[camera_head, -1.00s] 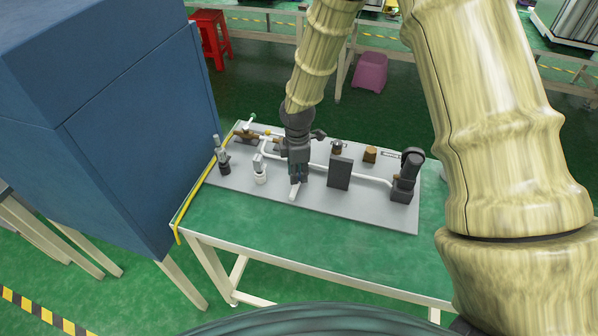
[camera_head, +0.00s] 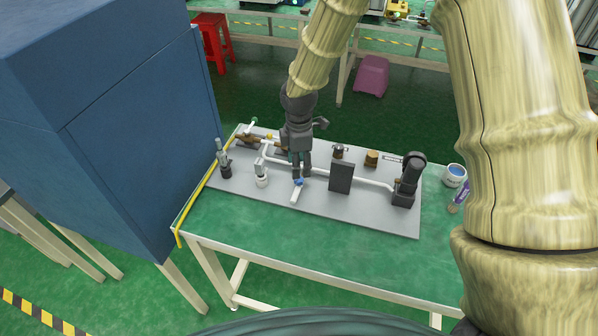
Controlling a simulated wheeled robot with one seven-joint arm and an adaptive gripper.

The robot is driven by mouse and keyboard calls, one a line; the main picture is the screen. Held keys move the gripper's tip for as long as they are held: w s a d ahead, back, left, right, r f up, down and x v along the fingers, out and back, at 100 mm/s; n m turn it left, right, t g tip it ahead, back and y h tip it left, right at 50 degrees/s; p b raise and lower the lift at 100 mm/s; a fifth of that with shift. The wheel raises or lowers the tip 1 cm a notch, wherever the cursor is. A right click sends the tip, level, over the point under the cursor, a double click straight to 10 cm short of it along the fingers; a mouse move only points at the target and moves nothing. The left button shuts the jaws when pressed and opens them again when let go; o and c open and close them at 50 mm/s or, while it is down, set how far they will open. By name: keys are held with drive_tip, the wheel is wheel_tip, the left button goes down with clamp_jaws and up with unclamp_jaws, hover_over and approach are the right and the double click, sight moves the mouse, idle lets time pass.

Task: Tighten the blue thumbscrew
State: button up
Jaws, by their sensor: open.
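The blue thumbscrew (camera_head: 299,182) is a small blue spot at the near end of the pipework, by a short white pipe stub (camera_head: 295,196) on the grey board (camera_head: 300,211). My gripper (camera_head: 301,174) points down just above and behind it, with its dark fingers apart and open. The fingertips are very close to the thumbscrew in the picture. I cannot tell whether they touch it or stand around it.
The board lies on a green table (camera_head: 270,243). A dark upright block (camera_head: 341,177) stands right of my gripper, and a black pump-like unit (camera_head: 408,180) stands farther right. White fittings (camera_head: 261,176) stand to the left. A white cup (camera_head: 454,175) is at the right edge. A blue cabinet (camera_head: 110,120) borders the left.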

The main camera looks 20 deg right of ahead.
wheel_tip(320, 180, up, 6)
idle(0.4)
drive_tip(key=shift+r, duration=0.1)
